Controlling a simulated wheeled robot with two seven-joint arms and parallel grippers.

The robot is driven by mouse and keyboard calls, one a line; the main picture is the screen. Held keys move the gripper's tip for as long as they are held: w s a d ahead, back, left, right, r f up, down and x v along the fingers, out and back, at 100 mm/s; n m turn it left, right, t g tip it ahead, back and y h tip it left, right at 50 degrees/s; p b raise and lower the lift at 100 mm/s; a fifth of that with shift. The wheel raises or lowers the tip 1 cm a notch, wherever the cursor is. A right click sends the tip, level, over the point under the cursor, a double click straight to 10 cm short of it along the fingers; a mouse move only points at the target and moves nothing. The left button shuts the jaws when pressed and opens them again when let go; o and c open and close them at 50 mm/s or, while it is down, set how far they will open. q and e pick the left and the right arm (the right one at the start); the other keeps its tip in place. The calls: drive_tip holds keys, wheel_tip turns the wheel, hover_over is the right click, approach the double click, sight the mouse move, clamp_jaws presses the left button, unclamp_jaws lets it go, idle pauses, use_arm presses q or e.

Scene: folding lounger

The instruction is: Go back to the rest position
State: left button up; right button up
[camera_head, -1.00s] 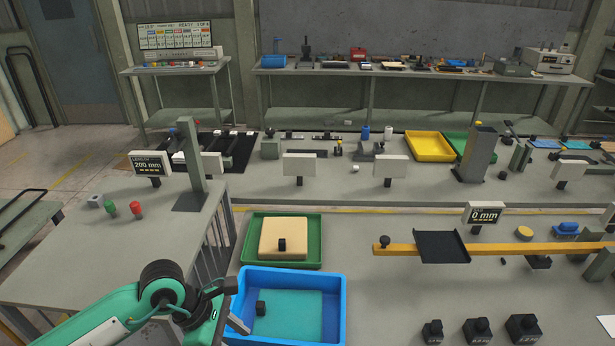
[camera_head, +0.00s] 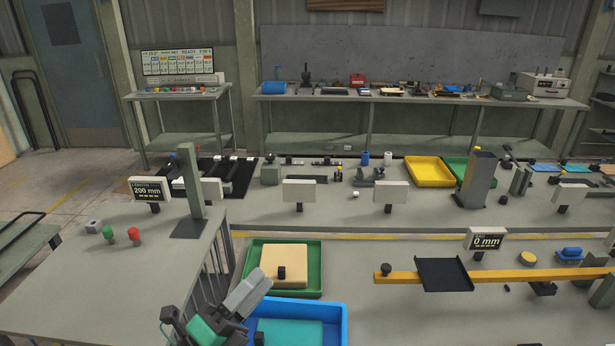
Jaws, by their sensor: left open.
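My left gripper (camera_head: 248,292) shows at the bottom, left of the middle, with its grey fingers pointing up and to the right. It is open, and I see nothing held in it. It overlaps the left side of the blue tray (camera_head: 338,318) in the picture; whether it touches the tray I cannot tell. My right gripper is out of view.
A green tray (camera_head: 313,262) holding a cream block (camera_head: 287,262) lies behind the blue tray. The grey side table (camera_head: 90,285) with a post (camera_head: 192,185) is at left. A yellow beam (camera_head: 520,275) with a black pan (camera_head: 443,273) stands at right.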

use_arm(q)
drive_tip(key=s+a+f+n+g+y, duration=0.1)
drive_tip(key=a+f+n+y, duration=0.6)
drive_tip(key=f+n+y, duration=0.3)
drive_tip(key=s+a+f+n+g+y, duration=0.1)
drive_tip(key=a+f+n+g+y, duration=0.1)
drive_tip(key=a+f+n+y, duration=0.85)
drive_tip(key=s+d+f+n+g+h, duration=0.2)
drive_tip(key=s+f+n+g, duration=0.25)
drive_tip(key=s, duration=0.45)
drive_tip(key=s+d+f+n+g+h, duration=0.1)
drive_tip(key=s+f+n+g+h, duration=0.2)
drive_tip(key=s+f+g, duration=0.4)
wheel_tip(320, 180, down, 29)
drive_tip(key=s, duration=0.2)
drive_tip(key=s+a+f+g, duration=0.1)
drive_tip(key=s+a+f, duration=0.2)
drive_tip(key=s+f, duration=1.5)
drive_tip(key=shift+s+a+f+m+y, duration=0.15)
drive_tip(key=shift+s+f+m+y, duration=0.15)
drive_tip(key=shift+f, duration=0.35)
